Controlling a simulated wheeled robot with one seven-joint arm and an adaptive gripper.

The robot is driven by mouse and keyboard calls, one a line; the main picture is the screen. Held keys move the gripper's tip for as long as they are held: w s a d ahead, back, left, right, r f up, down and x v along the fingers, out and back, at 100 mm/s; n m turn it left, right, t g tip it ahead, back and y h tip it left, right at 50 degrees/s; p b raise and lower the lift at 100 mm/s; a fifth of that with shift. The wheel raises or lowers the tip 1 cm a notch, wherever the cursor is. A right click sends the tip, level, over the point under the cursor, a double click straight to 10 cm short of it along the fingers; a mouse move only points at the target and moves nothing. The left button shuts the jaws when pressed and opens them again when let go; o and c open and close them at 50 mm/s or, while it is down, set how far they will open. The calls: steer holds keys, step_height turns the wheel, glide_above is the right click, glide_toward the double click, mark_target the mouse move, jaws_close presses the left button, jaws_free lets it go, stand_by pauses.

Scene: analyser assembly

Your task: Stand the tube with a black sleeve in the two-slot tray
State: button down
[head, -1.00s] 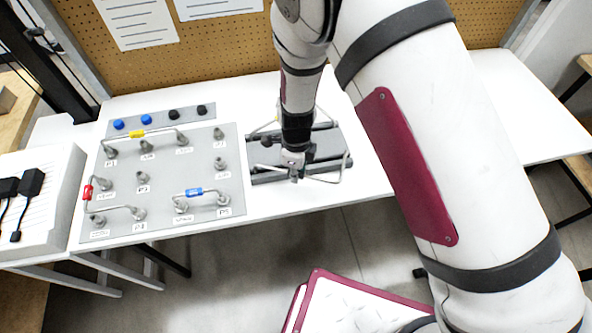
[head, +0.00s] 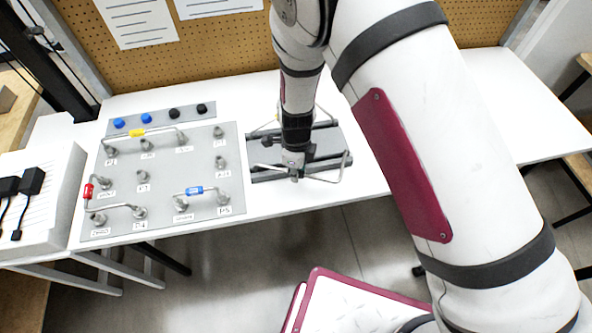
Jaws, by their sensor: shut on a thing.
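The two-slot tray (head: 328,146) is a grey plate with dark bars along its edges, on the white table right of the panel. My gripper (head: 294,172) points down at the tray's front left part, shut on a thin bent metal tube (head: 340,174). This tube shows on both sides of the fingers, close over the tray's front bar. Its sleeve is hidden by the fingers, so its colour cannot be told. I cannot tell whether the tube touches the tray. Another bent metal piece shows behind my wrist, partly hidden.
A grey panel (head: 160,205) with several metal fittings holds tubes with yellow (head: 137,133), red (head: 88,191) and blue (head: 195,190) sleeves. A strip (head: 160,119) with blue and black knobs lies behind it. A white box (head: 45,210) stands at the left. The table's right side is clear.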

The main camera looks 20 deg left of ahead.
steer(key=shift+f, duration=0.3)
stand_by(0.5)
steer(key=c, duration=1.5)
jaws_free()
step_height(320, 180, up, 12)
